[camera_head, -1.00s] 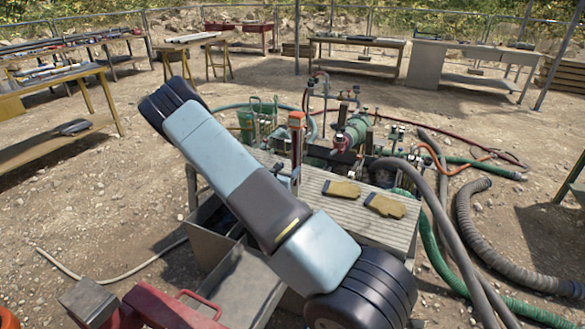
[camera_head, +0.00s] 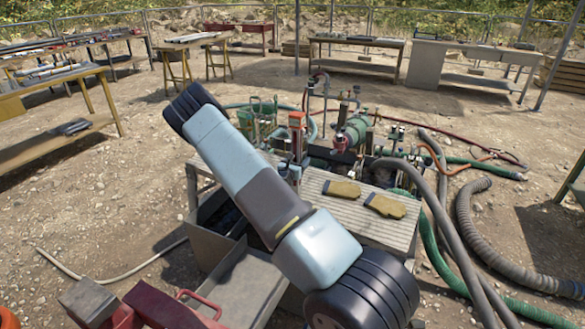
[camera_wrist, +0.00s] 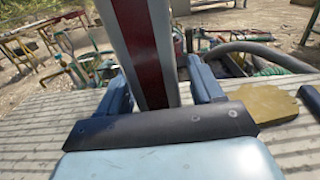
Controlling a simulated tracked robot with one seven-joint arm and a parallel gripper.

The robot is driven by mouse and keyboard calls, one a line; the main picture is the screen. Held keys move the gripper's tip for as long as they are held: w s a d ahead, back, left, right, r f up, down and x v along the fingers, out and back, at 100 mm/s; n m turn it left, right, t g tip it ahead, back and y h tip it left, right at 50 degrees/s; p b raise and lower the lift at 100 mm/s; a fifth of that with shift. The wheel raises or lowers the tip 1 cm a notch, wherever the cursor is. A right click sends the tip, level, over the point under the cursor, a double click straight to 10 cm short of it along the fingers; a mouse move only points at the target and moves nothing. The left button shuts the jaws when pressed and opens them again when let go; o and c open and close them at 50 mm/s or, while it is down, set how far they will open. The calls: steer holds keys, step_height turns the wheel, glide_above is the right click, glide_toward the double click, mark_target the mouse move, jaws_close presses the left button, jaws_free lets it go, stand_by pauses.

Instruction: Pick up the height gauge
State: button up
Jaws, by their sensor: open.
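The height gauge shows in the wrist view as a tall upright bar (camera_wrist: 142,42) with silver edges and a dark red face. It stands between the two blue-grey fingers of my gripper (camera_wrist: 160,88). The fingers are open, one on each side of the bar, and I cannot tell whether either touches it. The gauge's base is hidden behind my gripper's dark front plate. In the head view an orange-topped upright (camera_head: 297,122), which looks like the gauge, rises behind my arm. My gripper is mostly hidden by my arm there.
Two tan gloves (camera_head: 342,189) lie on the ribbed grey bench top (camera_head: 385,233), right of my gripper. Pumps, valves and green pipework (camera_head: 357,130) crowd behind the bench. Thick hoses (camera_head: 470,225) lie on the ground to the right. Tool tables stand farther back.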

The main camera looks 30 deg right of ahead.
jaws_close()
stand_by(0.5)
